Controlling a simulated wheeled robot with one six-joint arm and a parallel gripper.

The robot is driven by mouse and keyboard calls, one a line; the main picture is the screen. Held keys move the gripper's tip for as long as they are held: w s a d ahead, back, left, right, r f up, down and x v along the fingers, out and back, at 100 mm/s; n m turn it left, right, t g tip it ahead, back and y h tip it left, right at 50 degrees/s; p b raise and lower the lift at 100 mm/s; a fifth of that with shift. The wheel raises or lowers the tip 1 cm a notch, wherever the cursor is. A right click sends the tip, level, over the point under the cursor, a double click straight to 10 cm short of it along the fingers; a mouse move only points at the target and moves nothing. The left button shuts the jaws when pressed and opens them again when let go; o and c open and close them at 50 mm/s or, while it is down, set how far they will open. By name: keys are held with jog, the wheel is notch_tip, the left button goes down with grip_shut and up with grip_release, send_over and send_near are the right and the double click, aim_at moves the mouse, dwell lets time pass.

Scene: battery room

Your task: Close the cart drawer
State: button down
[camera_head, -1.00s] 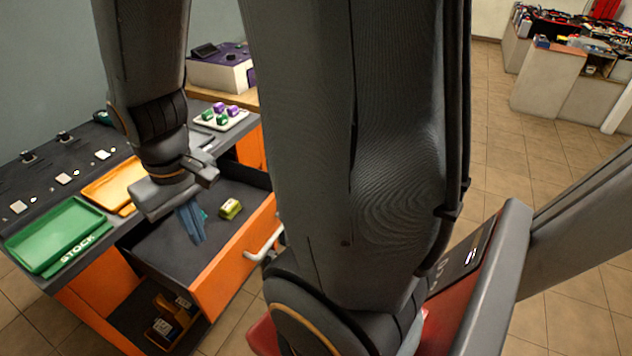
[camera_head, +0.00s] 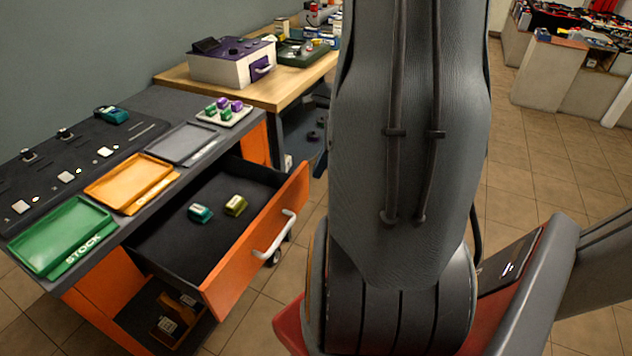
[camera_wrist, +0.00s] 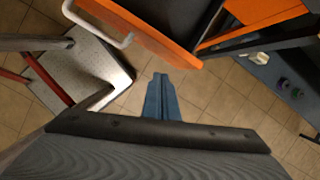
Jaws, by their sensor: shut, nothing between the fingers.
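The cart drawer (camera_head: 247,256) is pulled out of the orange cart, with a white bar handle (camera_head: 275,237) on its orange front. In it lie a teal block (camera_head: 200,213) and an olive-green block (camera_head: 235,205). In the wrist view the orange drawer front (camera_wrist: 150,35) and its handle (camera_wrist: 103,32) show at the top. My gripper (camera_wrist: 160,82) is shut and empty, with its blue fingers over the floor, apart from the drawer front. In the head view my gripper is hidden and my arm fills the middle.
On the cart top are a green tray (camera_head: 58,236), an orange tray (camera_head: 127,184), a grey tray (camera_head: 185,143) and a white tray (camera_head: 225,117) with small blocks. A lower shelf holds blocks (camera_head: 176,318). A wooden bench (camera_head: 300,93) stands behind. Tiled floor (camera_head: 545,175) is open at right.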

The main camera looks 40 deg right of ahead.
jog(key=s+d+f+m+t, duration=0.1)
jog(key=s+d+m, duration=0.1)
jog(key=d+m, duration=0.35)
jog(key=w+a+f, duration=0.2)
jog(key=w+f, duration=0.5)
jog(key=f, duration=0.2)
jog(key=shift+f+n, duration=0.25)
jog(key=shift+n, duration=0.1)
jog(key=shift+w, duration=0.1)
